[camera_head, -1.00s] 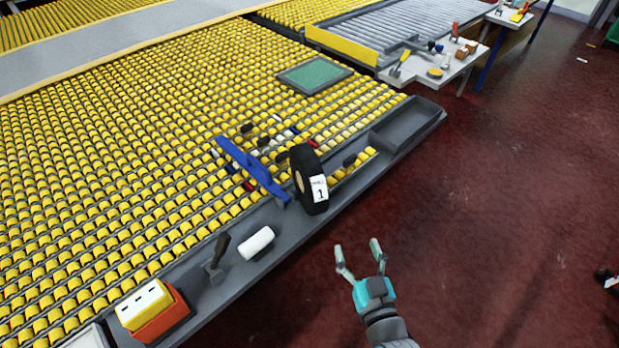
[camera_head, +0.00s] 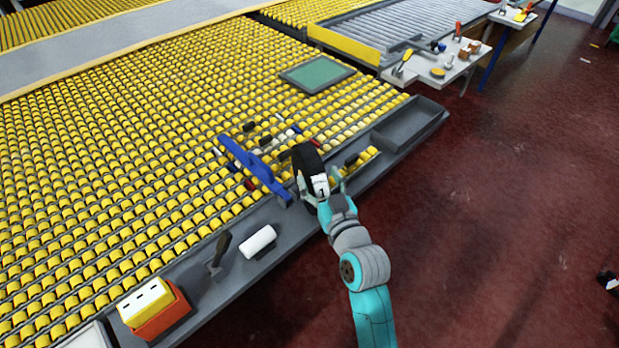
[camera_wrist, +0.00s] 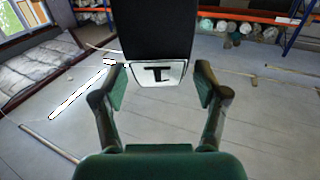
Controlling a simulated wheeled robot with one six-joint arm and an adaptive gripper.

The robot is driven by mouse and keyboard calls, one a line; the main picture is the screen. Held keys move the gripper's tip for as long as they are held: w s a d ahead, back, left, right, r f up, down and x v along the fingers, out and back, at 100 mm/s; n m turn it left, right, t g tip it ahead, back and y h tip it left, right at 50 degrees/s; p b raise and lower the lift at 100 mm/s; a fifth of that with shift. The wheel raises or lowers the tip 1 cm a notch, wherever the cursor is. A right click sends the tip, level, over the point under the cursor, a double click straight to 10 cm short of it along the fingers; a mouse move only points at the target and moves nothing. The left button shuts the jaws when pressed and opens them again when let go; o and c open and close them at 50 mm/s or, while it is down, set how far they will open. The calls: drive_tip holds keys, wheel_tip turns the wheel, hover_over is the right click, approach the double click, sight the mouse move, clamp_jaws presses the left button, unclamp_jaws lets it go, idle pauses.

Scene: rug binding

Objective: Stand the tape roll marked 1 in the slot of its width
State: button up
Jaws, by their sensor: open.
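The black tape roll marked 1 (camera_head: 305,160) stands upright on its edge at the front of the roller table, its white label facing me. In the wrist view the roll (camera_wrist: 157,35) fills the top middle, with the label below it. My gripper (camera_head: 321,184) is at the roll's near side. Its open fingers (camera_wrist: 160,88) stand on either side of the label, and a gap shows on each side. A blue bar-shaped piece (camera_head: 253,166) lies left of the roll. I cannot make out a slot of the roll's width for certain.
A white cylinder (camera_head: 258,241), a dark-handled tool (camera_head: 219,252) and an orange box (camera_head: 160,316) are on the grey front ledge, to the left. An empty grey tray (camera_head: 410,124) is to the right. A green panel (camera_head: 317,74) lies farther back.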

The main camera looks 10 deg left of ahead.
sight(312, 163)
drive_tip(key=shift+x, duration=2.65)
drive_tip(key=shift+r, duration=0.15)
drive_tip(key=shift+r, duration=0.1)
clamp_jaws()
